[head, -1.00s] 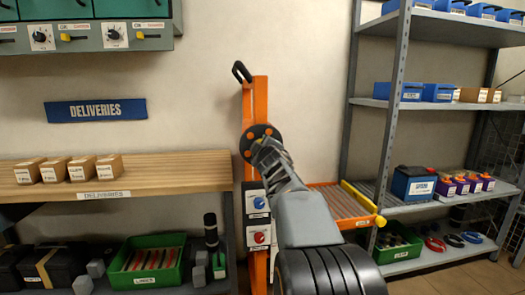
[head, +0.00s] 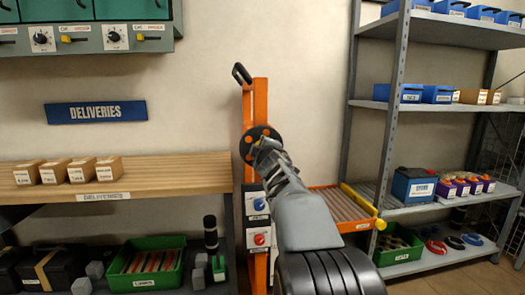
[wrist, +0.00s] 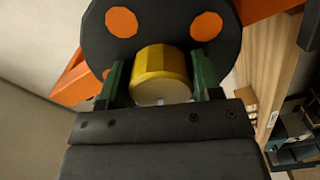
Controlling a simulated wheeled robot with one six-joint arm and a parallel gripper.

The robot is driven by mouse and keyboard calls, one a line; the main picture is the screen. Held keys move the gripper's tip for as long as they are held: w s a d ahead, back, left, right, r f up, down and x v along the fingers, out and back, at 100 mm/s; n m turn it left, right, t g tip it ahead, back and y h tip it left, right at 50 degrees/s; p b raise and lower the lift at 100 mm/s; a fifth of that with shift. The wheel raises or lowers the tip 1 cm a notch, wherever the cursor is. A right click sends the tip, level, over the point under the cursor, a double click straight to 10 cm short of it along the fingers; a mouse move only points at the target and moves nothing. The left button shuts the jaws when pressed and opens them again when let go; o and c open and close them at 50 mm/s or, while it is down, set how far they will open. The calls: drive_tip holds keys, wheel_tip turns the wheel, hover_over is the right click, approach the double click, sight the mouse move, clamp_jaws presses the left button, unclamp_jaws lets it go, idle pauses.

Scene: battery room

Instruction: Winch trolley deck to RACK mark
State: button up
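The orange winch trolley (head: 262,98) stands against the wall, with a black handle at its top. Its black winch wheel (head: 248,148) has orange spots and also shows in the wrist view (wrist: 160,45). A yellow crank knob (wrist: 160,68) sticks out from the wheel. My gripper (wrist: 162,90) has its green fingers on both sides of the knob, seemingly touching it. In the head view my gripper (head: 266,150) covers part of the wheel. The roller deck (head: 340,203), with a yellow edge bar, sits about level with the rack's middle shelf. I cannot make out the RACK mark.
A grey rack (head: 385,150) stands right of the deck, with a blue battery (head: 413,187) on its middle shelf. A wooden deliveries bench (head: 190,170) with small boxes is left of the mast. A green bin (head: 145,268) sits below it.

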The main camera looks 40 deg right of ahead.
drive_tip(key=o, duration=0.4)
drive_tip(key=p+v, duration=0.1)
drive_tip(key=v, duration=1.2)
drive_tip(key=shift+s+a+p, duration=0.2)
drive_tip(key=shift+s+p, duration=0.15)
